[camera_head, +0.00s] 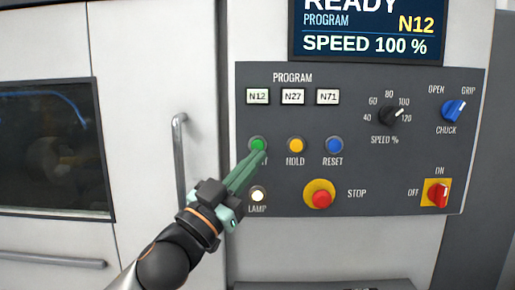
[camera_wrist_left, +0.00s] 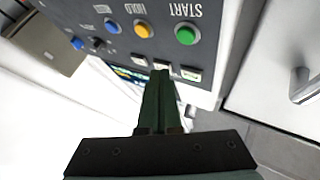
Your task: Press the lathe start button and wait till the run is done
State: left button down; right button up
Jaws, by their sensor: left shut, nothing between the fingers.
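The green START button (camera_head: 258,144) is on the dark control panel (camera_head: 400,165), and its label is partly covered by my fingers. My left gripper (camera_head: 260,156) is shut and empty, with its tips just below the green button in the head view. In the left wrist view the panel appears upside down; the green START button (camera_wrist_left: 186,34) is beyond and to the right of the fingertips (camera_wrist_left: 161,72). A gap shows between them there, and I see no contact. The display (camera_head: 365,30) reads READY, program N12, speed 100 %. My right gripper is not in view.
The yellow HOLD button (camera_head: 296,145) and blue RESET button (camera_head: 334,145) sit right of START. Below are the lit LAMP button (camera_head: 258,194) and red STOP button (camera_head: 320,198). A vertical door handle (camera_head: 179,160) and dark window (camera_head: 50,150) are at the left.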

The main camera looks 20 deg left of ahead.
aim_at(258, 145)
pick_arm(q)
jog(key=w, duration=0.2)
jog(key=w+a, duration=0.1)
jog(key=w, duration=0.1)
jog(key=shift+a, duration=0.1)
dwell(0.7)
dwell(0.5)
jog(key=shift+w, duration=0.2)
dwell(0.7)
jog(key=shift+w+a+p, duration=0.1)
jog(key=shift+w+p, duration=0.1)
jog(key=shift+p, duration=0.1)
